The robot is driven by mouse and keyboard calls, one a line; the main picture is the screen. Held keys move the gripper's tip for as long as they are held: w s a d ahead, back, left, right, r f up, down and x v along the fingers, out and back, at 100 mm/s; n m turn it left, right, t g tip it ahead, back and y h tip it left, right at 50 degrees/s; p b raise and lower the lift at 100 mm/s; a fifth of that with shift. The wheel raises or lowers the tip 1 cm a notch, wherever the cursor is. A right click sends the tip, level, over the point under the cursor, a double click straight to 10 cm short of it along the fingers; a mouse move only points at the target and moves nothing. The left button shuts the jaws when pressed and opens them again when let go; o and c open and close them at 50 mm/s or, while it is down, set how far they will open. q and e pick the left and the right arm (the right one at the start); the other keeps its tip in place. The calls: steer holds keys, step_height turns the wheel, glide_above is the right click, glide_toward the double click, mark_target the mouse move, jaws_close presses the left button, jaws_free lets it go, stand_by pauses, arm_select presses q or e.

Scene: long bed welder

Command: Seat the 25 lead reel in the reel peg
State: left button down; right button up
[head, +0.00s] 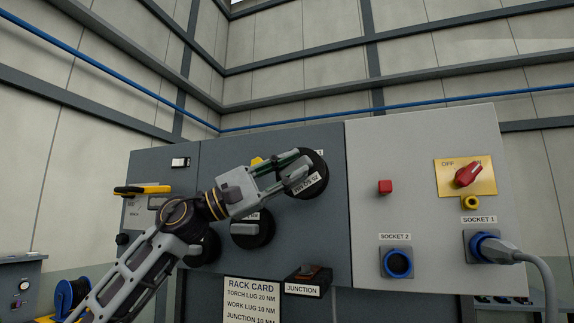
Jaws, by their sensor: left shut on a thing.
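My left gripper (298,172) reaches up from the lower left across the dark grey panel (225,160) and is shut on a black round reel (318,164). The reel has a white label (308,184), tilted and too small to read surely. The fingers cover its left part, and whether it touches the panel cannot be told. A second black reel (262,236) sits on the panel lower left of it, and a third (207,252) is partly behind my left arm. Any peg behind the held reel is hidden. My right gripper is out of view.
The light panel at right carries a red OFF switch (467,175), a red button (385,187), blue socket 2 (398,263) and a grey plug (495,247) in socket 1. A junction box (308,276) and rack card (251,301) are below. A yellow-handled tool (145,189) is at left.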

arm_select(q)
steer(key=shift+w+d, duration=0.25)
steer(key=shift+w, duration=0.65)
steer(key=c, duration=1.8)
jaws_free()
jaws_close()
